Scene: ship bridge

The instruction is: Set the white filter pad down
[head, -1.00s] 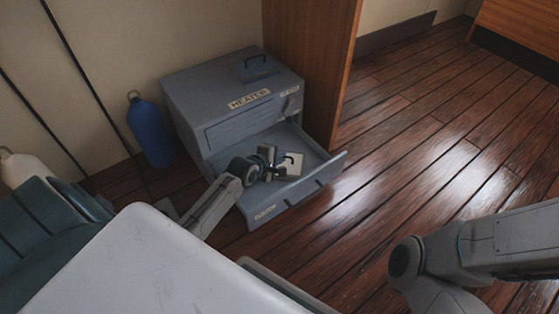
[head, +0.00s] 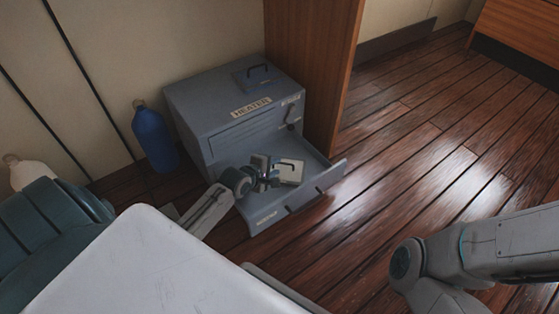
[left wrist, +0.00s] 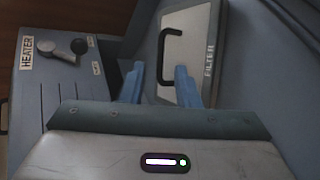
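The white filter pad (head: 292,176) lies in the open drawer (head: 318,186) of the grey heater (head: 225,110). In the left wrist view the pad (left wrist: 188,52) has a black handle (left wrist: 163,45) and a grey border lettered FILTER. My left gripper (head: 268,182) is low over the drawer and hides part of the pad in the head view.
A blue bottle (head: 154,138) stands left of the heater, and a white bottle (head: 30,173) is farther left. A wooden panel (head: 312,75) rises right behind the heater. The wooden floor (head: 420,150) to the right is clear.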

